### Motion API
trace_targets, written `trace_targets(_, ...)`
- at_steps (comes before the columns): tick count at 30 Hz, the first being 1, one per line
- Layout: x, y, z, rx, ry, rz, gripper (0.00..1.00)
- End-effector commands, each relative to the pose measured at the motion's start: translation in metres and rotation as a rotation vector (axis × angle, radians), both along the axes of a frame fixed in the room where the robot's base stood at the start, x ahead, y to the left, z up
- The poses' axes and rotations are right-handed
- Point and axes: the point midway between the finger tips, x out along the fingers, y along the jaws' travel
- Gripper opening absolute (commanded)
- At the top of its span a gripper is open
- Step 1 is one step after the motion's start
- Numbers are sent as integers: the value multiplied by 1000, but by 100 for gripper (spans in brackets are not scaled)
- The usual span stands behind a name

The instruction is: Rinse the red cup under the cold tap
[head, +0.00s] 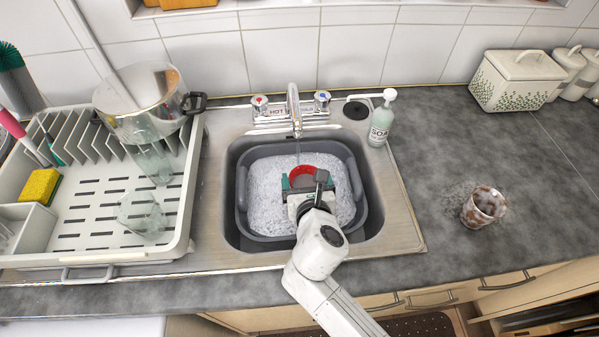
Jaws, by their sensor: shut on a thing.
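The red cup (303,173) is in my gripper (305,180), low over the soapy washing-up bowl in the sink. My gripper and wrist hide much of the cup. My gripper is shut on it, with a greenish finger showing at the cup's left side. The tap (294,110) stands behind the sink, and its spout hangs just beyond the cup. A thin stream of water seems to run down from the spout towards the cup. The cold tap knob (322,101) has a blue top and is on the right. The hot knob (260,104) has a red top and is on the left.
The grey bowl (243,205) of suds fills the sink. A draining rack (180,225) with a pot and glasses stands left. A soap bottle (382,118) stands behind right. A dirty glass (483,207) stands on the right worktop, which is otherwise mostly clear.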

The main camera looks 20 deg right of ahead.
Motion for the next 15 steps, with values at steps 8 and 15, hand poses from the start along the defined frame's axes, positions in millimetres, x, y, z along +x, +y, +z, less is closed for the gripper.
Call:
trace_targets(8, -21, 1, 1, -1, 0, 1, 47)
trace_targets(15, -37, 1, 1, -1, 0, 2, 47)
